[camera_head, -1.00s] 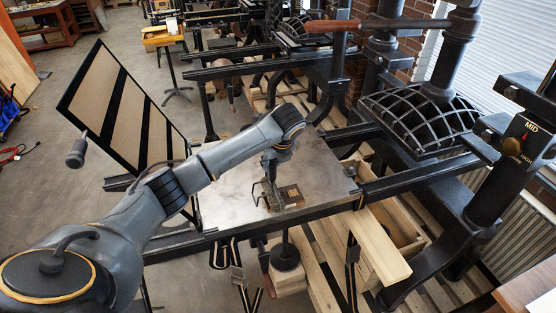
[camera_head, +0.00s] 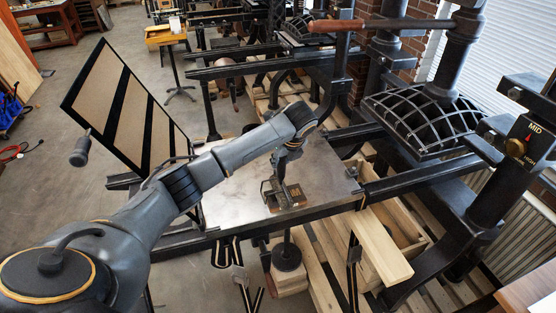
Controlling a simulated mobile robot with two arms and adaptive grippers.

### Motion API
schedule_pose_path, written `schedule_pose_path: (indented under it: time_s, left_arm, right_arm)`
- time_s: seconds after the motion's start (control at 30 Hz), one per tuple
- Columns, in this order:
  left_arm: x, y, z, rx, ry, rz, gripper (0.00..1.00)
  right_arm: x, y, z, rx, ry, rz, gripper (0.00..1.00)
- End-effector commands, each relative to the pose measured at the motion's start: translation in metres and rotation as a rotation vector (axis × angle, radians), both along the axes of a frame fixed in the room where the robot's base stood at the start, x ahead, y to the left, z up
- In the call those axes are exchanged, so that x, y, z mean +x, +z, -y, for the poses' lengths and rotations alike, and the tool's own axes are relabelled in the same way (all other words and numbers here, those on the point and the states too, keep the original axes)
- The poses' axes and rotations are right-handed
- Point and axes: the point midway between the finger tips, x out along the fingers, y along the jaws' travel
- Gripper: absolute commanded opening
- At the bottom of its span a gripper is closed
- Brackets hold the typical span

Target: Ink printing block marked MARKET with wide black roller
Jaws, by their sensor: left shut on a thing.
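The printing block (camera_head: 296,197) is a small brown piece lying flat on the grey metal press bed (camera_head: 235,183); its lettering is too small to read. My left gripper (camera_head: 279,187) points down over the block's left part. It is shut on a small dark tool (camera_head: 268,194) that looks like the black roller. The gripper and tool hide part of the block, and I cannot tell whether the roller touches its face. My right gripper is not in view.
A hinged frame (camera_head: 125,105) stands tilted up left of the bed. The black press (camera_head: 420,120) with its ribbed platen and rails stands at the right. A wooden pallet and crate (camera_head: 395,225) are below. The bed's left and back parts are bare.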

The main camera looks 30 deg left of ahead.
Motion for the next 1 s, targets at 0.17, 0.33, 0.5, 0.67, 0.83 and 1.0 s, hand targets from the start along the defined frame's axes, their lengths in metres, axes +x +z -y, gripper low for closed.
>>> schedule_pose_path:
  time_s: [0.17,0.33,0.5,0.67,0.83,1.0]
  left_arm:
    - [0.011,0.001,0.009,0.0,0.0,0.001,0.01]
    - [0.02,0.001,0.017,0.0,0.0,0.002,0.01]
    - [0.024,0.001,0.021,0.001,0.0,0.002,0.01]
    - [0.03,0.001,0.025,-0.001,-0.001,0.003,0.01]
    - [0.04,0.001,0.035,0.0,-0.002,0.002,0.01]
    - [0.048,0.0,0.041,0.001,-0.002,0.002,0.01]
  right_arm:
    - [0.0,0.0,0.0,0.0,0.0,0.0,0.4]
    - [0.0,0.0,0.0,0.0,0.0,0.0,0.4]
    - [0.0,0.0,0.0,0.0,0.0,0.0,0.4]
    - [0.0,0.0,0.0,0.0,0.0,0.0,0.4]
    - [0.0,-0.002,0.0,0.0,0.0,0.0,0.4]
    - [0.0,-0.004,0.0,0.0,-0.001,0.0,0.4]
